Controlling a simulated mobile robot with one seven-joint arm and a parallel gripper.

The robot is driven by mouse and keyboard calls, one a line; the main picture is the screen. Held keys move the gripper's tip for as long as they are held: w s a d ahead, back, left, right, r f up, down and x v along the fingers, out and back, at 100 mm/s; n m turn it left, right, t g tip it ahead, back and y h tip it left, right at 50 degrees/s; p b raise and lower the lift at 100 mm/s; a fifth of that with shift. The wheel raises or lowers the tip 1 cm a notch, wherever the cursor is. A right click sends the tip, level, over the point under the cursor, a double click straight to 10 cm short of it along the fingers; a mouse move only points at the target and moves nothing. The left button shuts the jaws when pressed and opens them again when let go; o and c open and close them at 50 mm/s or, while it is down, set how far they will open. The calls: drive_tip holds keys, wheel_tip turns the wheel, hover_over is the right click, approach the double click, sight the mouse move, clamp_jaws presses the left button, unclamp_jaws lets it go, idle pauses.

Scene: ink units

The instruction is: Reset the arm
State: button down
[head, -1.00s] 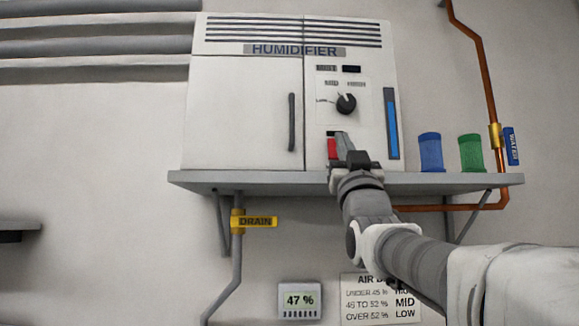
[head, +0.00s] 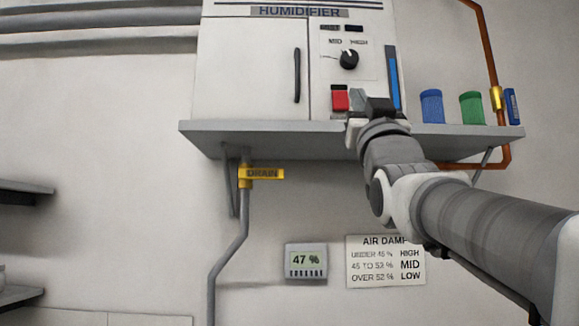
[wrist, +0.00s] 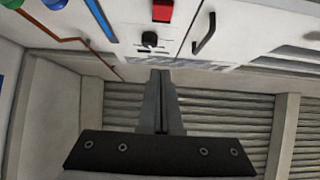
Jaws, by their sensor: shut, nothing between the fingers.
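My gripper (head: 362,100) is shut and empty in front of the humidifier, just right of the red switch (head: 340,100) in the head view. In the wrist view the closed fingers (wrist: 161,78) point toward the cabinet, with nothing between them. The white humidifier (head: 245,75) stands on a grey shelf (head: 215,135). Its black dial (head: 348,59) sits above the switch under the labels MID and HIGH; I cannot clearly tell its setting. The wrist view also shows the dial (wrist: 149,39) and the red switch (wrist: 162,11). A contact with the panel cannot be told.
A blue cup (head: 431,107) and a green cup (head: 472,108) stand on the shelf, right of my arm. A copper pipe (head: 487,50) runs beside them. Below are a yellow DRAIN tag (head: 265,174), a display reading 47 % (head: 306,261) and an AIR DAMP chart (head: 385,262).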

drive_tip(key=shift+s+f, duration=0.1)
drive_tip(key=shift+s, duration=0.1)
idle(0.5)
wheel_tip(320, 180, down, 27)
drive_tip(key=w+g+p, duration=0.1)
drive_tip(key=g+p, duration=0.3)
drive_tip(key=g, duration=0.7)
drive_tip(key=s+f+g+p, duration=0.1)
drive_tip(key=s+f+g, duration=0.4)
drive_tip(key=s+f, duration=0.4)
drive_tip(key=s+f+g+p, duration=0.1)
drive_tip(key=s+f+g, duration=0.5)
drive_tip(key=s+f, duration=0.4)
wheel_tip(320, 180, down, 6)
drive_tip(key=shift+d+r+p, duration=0.1)
drive_tip(key=shift+d+p, duration=0.25)
drive_tip(key=shift+p, duration=0.05)
